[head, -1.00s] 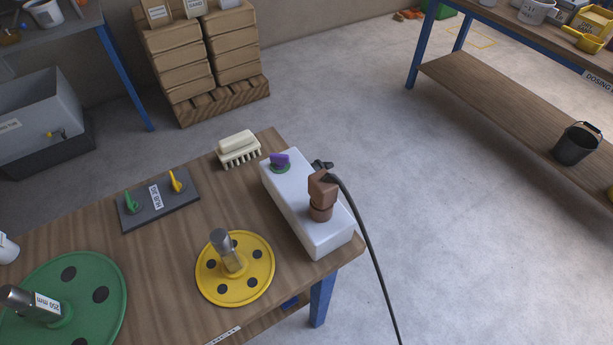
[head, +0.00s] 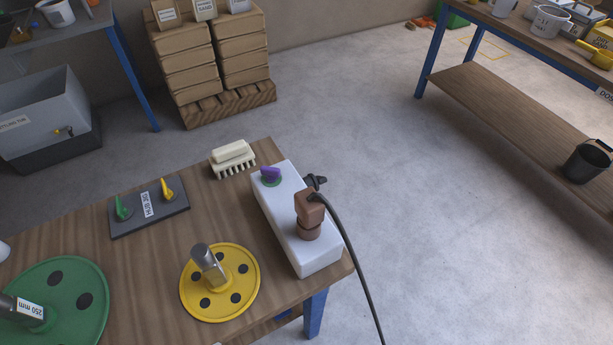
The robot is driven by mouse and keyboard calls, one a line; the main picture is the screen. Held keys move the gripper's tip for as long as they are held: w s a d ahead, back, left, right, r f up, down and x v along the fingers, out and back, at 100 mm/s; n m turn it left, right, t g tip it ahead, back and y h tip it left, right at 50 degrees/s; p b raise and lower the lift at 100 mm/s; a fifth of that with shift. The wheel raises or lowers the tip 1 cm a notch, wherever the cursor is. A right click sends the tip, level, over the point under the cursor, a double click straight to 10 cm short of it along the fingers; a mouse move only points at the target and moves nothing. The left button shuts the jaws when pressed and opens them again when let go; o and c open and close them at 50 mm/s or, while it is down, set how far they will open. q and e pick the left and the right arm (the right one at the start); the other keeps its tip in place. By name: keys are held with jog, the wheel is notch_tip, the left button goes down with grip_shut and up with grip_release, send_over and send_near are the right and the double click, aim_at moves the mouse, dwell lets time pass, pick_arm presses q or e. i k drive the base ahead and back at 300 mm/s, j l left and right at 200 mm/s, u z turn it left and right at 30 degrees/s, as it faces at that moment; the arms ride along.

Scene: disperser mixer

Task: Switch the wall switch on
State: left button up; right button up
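No wall switch on a wall shows in the head view. A white box (head: 287,205) lies on the wooden table near its right edge. It carries a purple knob (head: 270,173) on a green base at its far end. I cannot tell whether any of these is the switch. Neither of my grippers is in the picture.
The wooden table (head: 150,245) holds a yellow disc (head: 242,270), a green disc (head: 70,272), a dark knob plate (head: 150,212) and a cream brush (head: 232,155). A black cable (head: 354,260) hangs to the floor. The floor right of the table is open; a shelf (head: 520,105) stands beyond.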

aim_at(318, 180)
jog(key=i+l+u, duration=0.15)
jog(key=l+u, duration=1.35)
jog(key=l, duration=0.2)
jog(key=i+l+u, duration=0.15)
jog(key=l+u, duration=0.15)
